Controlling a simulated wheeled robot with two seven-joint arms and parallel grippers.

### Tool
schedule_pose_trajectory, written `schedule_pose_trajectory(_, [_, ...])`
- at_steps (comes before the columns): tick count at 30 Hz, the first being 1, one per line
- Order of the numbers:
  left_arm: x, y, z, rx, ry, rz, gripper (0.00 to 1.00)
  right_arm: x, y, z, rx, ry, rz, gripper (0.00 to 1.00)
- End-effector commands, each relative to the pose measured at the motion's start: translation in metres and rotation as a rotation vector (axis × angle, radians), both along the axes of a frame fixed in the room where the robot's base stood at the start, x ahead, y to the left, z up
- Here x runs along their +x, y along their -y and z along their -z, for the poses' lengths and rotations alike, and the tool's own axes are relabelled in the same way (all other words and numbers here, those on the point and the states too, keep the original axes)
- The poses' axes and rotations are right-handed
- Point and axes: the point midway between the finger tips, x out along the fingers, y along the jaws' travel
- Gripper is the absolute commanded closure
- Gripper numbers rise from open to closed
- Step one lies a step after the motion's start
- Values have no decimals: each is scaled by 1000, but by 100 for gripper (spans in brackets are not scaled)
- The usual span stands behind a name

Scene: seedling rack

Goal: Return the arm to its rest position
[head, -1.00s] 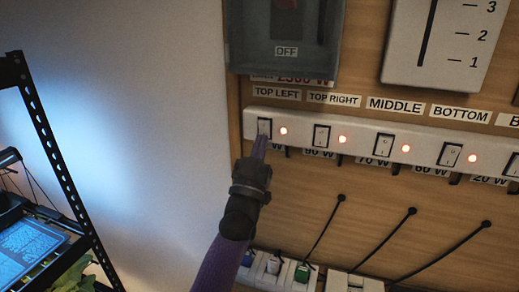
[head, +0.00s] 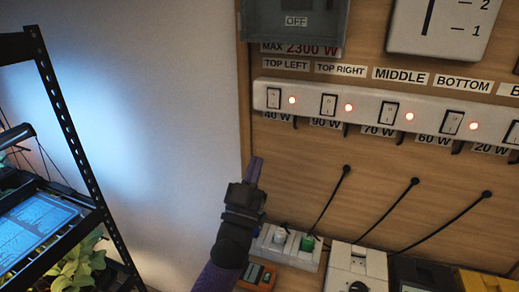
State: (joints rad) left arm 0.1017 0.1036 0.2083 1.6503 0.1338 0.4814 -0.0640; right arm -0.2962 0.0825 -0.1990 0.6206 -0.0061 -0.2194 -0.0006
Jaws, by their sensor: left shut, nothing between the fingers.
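My left gripper (head: 255,172) is shut and empty. It points up in front of the wooden panel's left edge, below the switch strip and apart from it. My left arm comes in from the bottom of the head view. The white switch strip (head: 312,101) carries several rocker switches, each with a lit red light beside it. The top left switch (head: 273,98) is above my gripper. My right gripper is not in view.
The wooden panel (head: 300,180) holds labels, black cables and a grey box (head: 293,38) marked OFF. Below stand a white socket strip (head: 290,248) and several devices. A black rack (head: 68,135) with plants stands at the left. Pale wall lies between rack and panel.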

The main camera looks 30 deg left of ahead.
Motion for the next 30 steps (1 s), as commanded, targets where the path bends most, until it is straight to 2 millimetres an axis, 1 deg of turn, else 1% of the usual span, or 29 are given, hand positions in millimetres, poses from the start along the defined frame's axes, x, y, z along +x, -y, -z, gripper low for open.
schedule_pose_trajectory(1, [-3,1,6,0,0,0,100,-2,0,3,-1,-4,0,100])
schedule_pose_trajectory(4, [-7,2,10,0,0,0,100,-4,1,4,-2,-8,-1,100])
schedule_pose_trajectory(18, [-8,2,10,0,0,0,100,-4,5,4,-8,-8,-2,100])
schedule_pose_trajectory(20, [-7,5,15,-1,-35,10,100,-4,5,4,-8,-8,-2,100])
schedule_pose_trajectory(22, [-5,16,33,-7,-170,43,100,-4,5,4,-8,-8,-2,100])
schedule_pose_trajectory(23, [-4,23,46,-12,-265,66,100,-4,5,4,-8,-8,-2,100])
schedule_pose_trajectory(25, [-12,45,85,-21,-535,121,100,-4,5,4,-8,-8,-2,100])
schedule_pose_trajectory(26, [-19,55,102,-23,-650,141,100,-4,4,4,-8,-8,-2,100])
schedule_pose_trajectory(27, [-31,65,123,-27,-791,163,100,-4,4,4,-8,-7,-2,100])
schedule_pose_trajectory(29, [-51,78,147,-32,-973,185,100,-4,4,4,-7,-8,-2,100])
schedule_pose_trajectory(30, [-65,85,161,-34,-1080,197,100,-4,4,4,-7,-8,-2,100])
